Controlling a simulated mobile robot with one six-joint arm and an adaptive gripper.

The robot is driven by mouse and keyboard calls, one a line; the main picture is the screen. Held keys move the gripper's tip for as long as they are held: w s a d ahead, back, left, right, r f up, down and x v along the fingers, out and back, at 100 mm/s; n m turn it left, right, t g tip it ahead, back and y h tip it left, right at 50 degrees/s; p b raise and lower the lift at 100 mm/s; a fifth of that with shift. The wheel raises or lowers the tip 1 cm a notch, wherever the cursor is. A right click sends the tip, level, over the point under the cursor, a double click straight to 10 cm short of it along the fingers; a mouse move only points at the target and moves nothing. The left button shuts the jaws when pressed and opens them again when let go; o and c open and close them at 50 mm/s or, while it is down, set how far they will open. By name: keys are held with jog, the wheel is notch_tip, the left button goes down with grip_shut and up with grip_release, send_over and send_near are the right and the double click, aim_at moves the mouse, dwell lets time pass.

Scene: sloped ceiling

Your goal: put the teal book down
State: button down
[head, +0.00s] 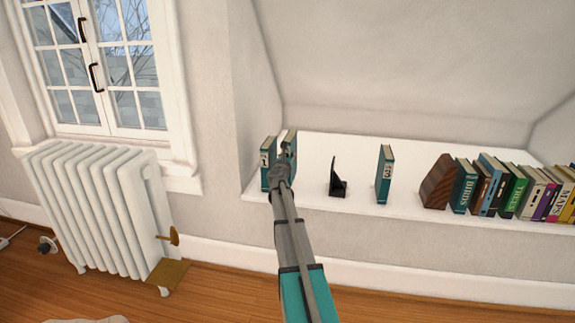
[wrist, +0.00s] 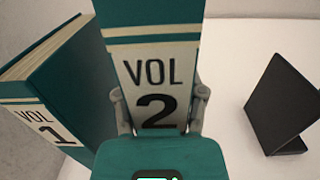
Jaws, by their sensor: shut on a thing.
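My gripper (head: 284,156) is shut on a teal book marked VOL 2 (head: 291,140), with one finger on each side of its spine. In the wrist view this book (wrist: 152,60) stands upright in the middle, spine toward me. I cannot tell whether its base touches the white shelf (head: 310,190). A teal book marked VOL 1 (head: 267,165) stands just left of it, near the side wall; it also shows in the wrist view (wrist: 60,95). Another teal book (head: 385,172) stands alone farther right on the shelf.
A black bookend (head: 337,180) stands right of the held book, with a gap between; the wrist view shows it too (wrist: 280,105). A wooden bookend (head: 437,183) and a row of books fill the right side. The white radiator (head: 100,210) is left, below the window.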

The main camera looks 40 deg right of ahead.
jog(key=shift+w+d+f+b, duration=0.2)
jog(key=shift+w+f+b, duration=0.1)
jog(key=shift+f, duration=0.15)
jog(key=shift+s+f+b, duration=0.15)
jog(key=shift+f+b, duration=1.2)
jog(key=shift+c, duration=0.8)
grip_release()
jog(key=shift+a, duration=0.1)
jog(key=r+v, duration=0.1)
jog(key=v, duration=1.1)
jog(key=shift+f+b, duration=0.35)
jog(key=shift+a, duration=0.1)
